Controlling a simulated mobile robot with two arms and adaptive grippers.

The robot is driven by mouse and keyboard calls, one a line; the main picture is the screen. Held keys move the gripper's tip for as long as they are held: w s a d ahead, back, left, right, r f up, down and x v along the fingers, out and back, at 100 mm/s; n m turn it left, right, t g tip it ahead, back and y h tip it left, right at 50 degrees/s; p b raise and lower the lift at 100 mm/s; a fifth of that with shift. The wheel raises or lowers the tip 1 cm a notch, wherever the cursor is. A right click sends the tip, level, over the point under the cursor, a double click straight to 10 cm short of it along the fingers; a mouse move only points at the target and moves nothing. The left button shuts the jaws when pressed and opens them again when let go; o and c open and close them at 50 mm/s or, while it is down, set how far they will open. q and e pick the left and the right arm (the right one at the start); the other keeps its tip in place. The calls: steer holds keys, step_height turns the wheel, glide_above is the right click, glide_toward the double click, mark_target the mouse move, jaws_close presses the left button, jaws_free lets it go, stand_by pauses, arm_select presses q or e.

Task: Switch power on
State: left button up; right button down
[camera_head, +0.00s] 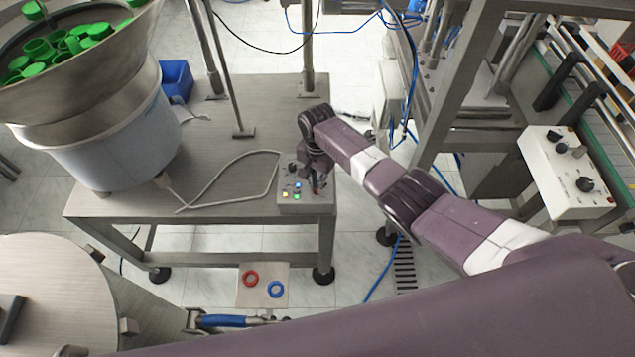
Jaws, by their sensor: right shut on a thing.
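A small grey control box (305,207) sits at the front right corner of the metal table. Its top face carries a dark knob and small yellow, green and blue spots that look lit. My right gripper (318,183) reaches down over the right side of this box. It is shut on a small control there, most likely the power switch. The gripper and wrist hide most of that control, so its position cannot be told. My left gripper is not in view.
A bowl feeder (110,135) with green caps (62,45) stands on the left of the metal table (235,100). A pale cable (230,163) loops to the box. A white control panel (560,175) is at the right. Red and blue rings (262,284) show below the table's front edge.

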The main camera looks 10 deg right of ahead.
stand_by(0.4)
steer(key=c, duration=2.1)
jaws_free()
steer(key=shift+r, duration=0.1)
step_height(320, 180, up, 12)
steer(key=shift+f, duration=0.1)
